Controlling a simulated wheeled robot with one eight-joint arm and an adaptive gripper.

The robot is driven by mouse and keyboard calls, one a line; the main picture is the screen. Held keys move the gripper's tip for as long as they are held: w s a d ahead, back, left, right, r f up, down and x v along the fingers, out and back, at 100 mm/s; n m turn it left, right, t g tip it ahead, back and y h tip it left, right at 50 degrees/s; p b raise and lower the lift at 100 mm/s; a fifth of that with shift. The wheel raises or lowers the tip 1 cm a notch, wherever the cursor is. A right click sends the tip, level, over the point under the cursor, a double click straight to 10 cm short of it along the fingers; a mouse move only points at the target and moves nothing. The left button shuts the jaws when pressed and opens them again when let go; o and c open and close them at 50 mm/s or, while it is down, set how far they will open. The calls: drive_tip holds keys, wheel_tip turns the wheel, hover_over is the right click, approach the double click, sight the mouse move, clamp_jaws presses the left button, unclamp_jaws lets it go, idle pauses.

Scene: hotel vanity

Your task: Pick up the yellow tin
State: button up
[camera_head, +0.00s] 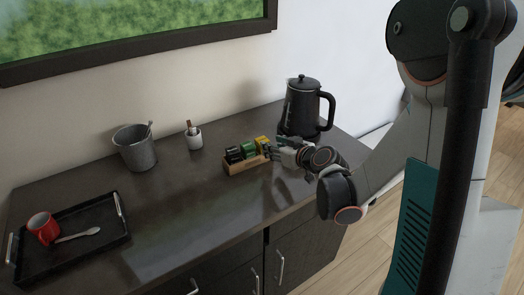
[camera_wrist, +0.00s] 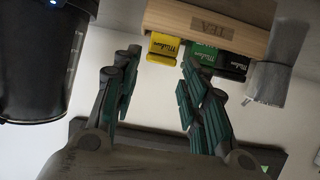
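The yellow tin (camera_head: 262,143) stands at the right end of a wooden tea box (camera_head: 246,165), beside a green tin (camera_head: 249,150) and a black tin (camera_head: 233,155). In the wrist view, which looks upside down, the yellow tin (camera_wrist: 163,47) shows below the box front marked "TEA" (camera_wrist: 240,37). My gripper (camera_head: 278,152) is beside the right end of the box. In the wrist view my gripper (camera_wrist: 158,60) is open, its two fingers apart. The yellow tin appears between the fingertips there, with nothing held. Whether either finger touches the tin cannot be told.
A black kettle (camera_head: 301,108) stands just behind and right of my gripper. A black tray (camera_head: 103,238) with a red mug (camera_head: 43,228) and spoon lies front left. The counter's middle is clear.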

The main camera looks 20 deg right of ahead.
drive_tip(key=b+x, duration=0.2)
drive_tip(key=x, duration=0.3)
drive_tip(key=shift+w+a, duration=0.15)
drive_tip(key=shift+w, duration=0.15)
drive_tip(key=c, duration=0.7)
